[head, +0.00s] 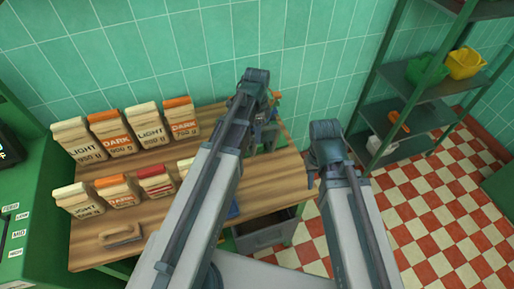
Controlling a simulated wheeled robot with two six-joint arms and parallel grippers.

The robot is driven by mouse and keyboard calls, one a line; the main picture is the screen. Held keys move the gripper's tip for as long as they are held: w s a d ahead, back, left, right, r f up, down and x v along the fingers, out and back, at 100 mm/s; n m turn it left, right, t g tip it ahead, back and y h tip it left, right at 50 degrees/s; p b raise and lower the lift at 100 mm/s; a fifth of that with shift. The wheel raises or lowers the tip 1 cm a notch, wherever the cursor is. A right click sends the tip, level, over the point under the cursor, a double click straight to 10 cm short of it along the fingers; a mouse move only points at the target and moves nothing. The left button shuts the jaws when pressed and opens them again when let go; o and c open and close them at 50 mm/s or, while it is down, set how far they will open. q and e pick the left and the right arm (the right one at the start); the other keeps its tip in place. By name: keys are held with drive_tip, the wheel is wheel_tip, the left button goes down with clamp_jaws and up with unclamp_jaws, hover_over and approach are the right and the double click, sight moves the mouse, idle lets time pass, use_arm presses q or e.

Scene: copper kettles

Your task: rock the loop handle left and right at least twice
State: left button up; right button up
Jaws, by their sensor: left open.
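I cannot make out the loop handle clearly. A small green device with an orange part (277,97) stands at the far right of the wooden table, mostly hidden behind my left arm. My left gripper (268,118) is over that end of the table, close to the device, and is open. Whether it touches the device I cannot tell. My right gripper (312,180) is mostly hidden by its own arm, beside the table's right edge. Its fingers do not show clearly.
Bags marked LIGHT and DARK (115,135) stand in two rows on the wooden table (160,218). A flat wooden-handled tool (120,236) lies at its front left. A green machine (25,200) is at left. A metal shelf (418,115) stands right. The checkered floor (440,220) is clear.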

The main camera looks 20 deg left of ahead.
use_arm(q)
wheel_tip(320, 180, down, 6)
drive_tip(key=b, duration=0.4)
drive_tip(key=shift+r, duration=0.2)
drive_tip(key=shift+s, duration=0.1)
drive_tip(key=shift+c, duration=0.2)
clamp_jaws()
